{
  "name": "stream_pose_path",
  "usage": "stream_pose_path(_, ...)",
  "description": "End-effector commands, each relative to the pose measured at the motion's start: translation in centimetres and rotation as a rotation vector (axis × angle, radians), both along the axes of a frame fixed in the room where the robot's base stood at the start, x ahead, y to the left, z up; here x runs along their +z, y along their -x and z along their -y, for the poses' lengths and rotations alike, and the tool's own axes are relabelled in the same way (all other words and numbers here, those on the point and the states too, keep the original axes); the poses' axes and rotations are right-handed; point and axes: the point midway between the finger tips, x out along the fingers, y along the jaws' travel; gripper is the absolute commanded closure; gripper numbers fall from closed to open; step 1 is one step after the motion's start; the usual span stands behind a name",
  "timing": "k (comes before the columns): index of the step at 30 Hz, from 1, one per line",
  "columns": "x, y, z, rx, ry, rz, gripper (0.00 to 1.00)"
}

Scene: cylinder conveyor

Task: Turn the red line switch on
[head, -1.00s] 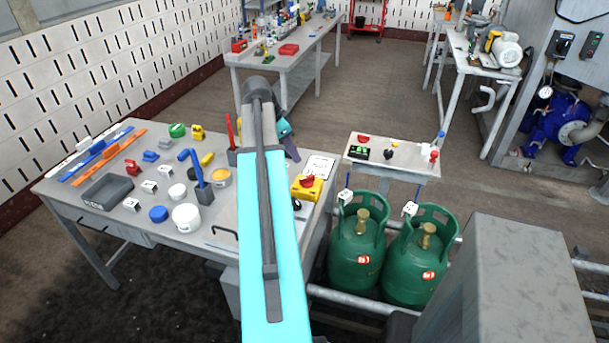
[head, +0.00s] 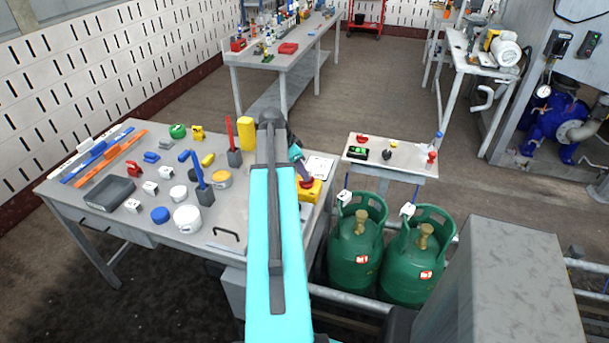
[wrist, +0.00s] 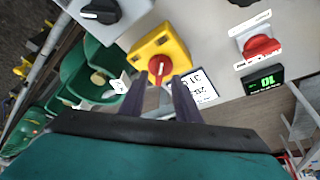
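A yellow switch box (head: 314,193) with a red rotary knob (head: 306,183) sits at the right edge of the near workbench. In the wrist view the yellow box (wrist: 174,45) is upper centre, its red knob (wrist: 159,68) just beyond my fingertips. My gripper (wrist: 159,84) is open, its two dark fingers apart and pointing at the knob; I cannot tell whether they touch it. Another red switch (wrist: 261,46) on a white plate is at the upper right, beside a green-lit display (wrist: 264,85). I cannot tell either switch's state.
A grey box with a black knob (wrist: 100,12) is near the yellow box. A printed sheet (wrist: 198,86) lies beside it. Green gas cylinders (head: 357,250) stand right of the bench. A red-handled lever (head: 231,140) and yellow cylinder (head: 246,133) rise behind the arm.

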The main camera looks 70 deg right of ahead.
Motion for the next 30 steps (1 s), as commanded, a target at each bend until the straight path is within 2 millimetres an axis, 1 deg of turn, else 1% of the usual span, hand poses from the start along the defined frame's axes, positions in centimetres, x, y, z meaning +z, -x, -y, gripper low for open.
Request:
stream_pose_path(3, -1.1, 0.3, 0.3, 0.0, -0.002, -0.001, 0.7)
stream_pose_path(10, -2.7, 0.7, 0.8, 0.001, -0.001, -0.001, 0.7)
stream_pose_path(16, -3.3, 0.9, 1.0, 0.001, 0.0, 0.0, 0.7)
stream_pose_path(24, -3.3, 0.8, 1.0, 0.001, 0.0, 0.0, 0.7)
stream_pose_path(25, -3.3, 0.8, 1.0, 0.001, 0.0, 0.0, 0.74)
stream_pose_path(27, -3.3, 0.8, 1.0, 0.001, 0.0, 0.0, 0.85)
stream_pose_path(30, -3.3, 0.8, 1.0, 0.002, -0.001, -0.001, 1.0)
